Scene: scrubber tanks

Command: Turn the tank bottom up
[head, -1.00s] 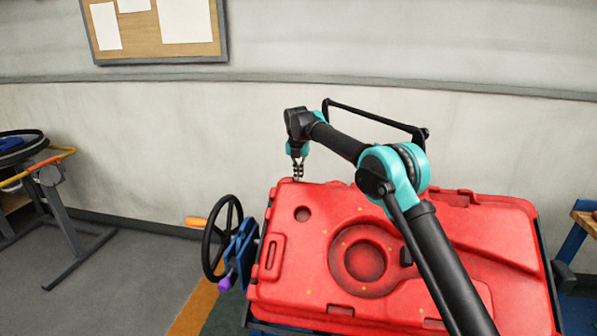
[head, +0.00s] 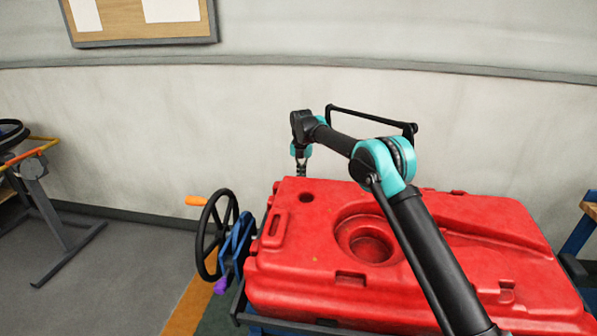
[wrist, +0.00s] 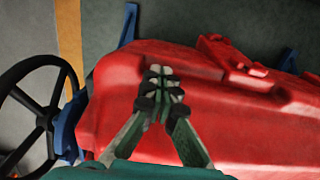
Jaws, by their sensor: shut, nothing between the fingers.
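The red tank (head: 440,278) lies in a frame in the head view, with a round recess (head: 368,243) and a small hole on its upper face. At its left end is a black handwheel (head: 215,235) with an orange handle (head: 196,201), mounted by a blue bracket. My gripper (head: 301,171) points down at the tank's far left edge. In the wrist view my gripper (wrist: 158,82) shows shut and empty in front of the red tank (wrist: 240,110); whether it touches is unclear. The handwheel (wrist: 38,125) is at the left there.
A grey stand with an orange bar (head: 38,150) is at the far left. A wooden-topped blue bench (head: 590,212) is at the right edge. The grey floor (head: 130,265) left of the wheel is clear. A wall stands behind the tank.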

